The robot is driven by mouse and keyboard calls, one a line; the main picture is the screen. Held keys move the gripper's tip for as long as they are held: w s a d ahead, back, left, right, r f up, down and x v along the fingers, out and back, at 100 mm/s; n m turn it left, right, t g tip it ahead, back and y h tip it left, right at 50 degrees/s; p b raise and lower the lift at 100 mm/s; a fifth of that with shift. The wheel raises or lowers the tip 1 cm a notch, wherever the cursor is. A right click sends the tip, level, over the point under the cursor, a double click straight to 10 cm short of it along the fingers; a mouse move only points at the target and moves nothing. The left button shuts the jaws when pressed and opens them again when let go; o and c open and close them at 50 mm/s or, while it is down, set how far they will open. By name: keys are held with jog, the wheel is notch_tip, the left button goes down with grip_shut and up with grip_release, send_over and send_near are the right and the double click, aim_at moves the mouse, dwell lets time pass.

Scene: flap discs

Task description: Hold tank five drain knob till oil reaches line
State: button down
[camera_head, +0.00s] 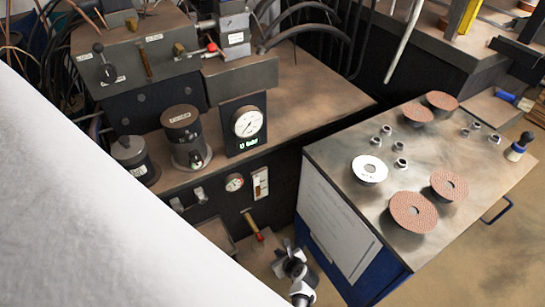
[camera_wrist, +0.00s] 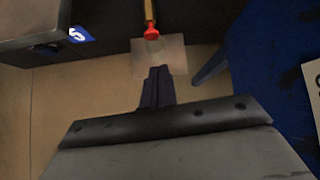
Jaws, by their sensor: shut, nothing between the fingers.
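A red knob (camera_wrist: 151,33) on a brass stem sticks out from the dark tank front in the wrist view. It appears to be the red-ended brass fitting (camera_head: 254,226) low on the cabinet front in the head view. My gripper (camera_wrist: 160,70) has its dark fingers together and empty, just short of the red knob and apart from it in the picture. My gripper also shows in the head view (camera_head: 287,246), to the right of the fitting. A small pale gauge (camera_head: 260,183) is on the front above the fitting; its level is too small to read.
A blue label (camera_wrist: 80,34) marks a dark box at left in the wrist view. A pale plate (camera_wrist: 172,60) lies below the knob. A blue cabinet (camera_head: 340,240) with flap discs (camera_head: 413,212) on top stands close at right. My white arm hides the lower left.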

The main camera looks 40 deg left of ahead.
jog(key=shift+s+d+f+m, duration=0.6)
jog(key=shift+s+d+f, duration=0.1)
jog(key=shift+s, duration=0.2)
jog(key=a+r+b+x, duration=0.1)
jog(key=b+x, duration=1)
jog(key=x, duration=0.2)
jog(key=shift+w+a+r, duration=0.2)
jog(key=shift+a+r, duration=0.1)
jog(key=shift+r, duration=0.1)
jog(key=shift+a, duration=0.1)
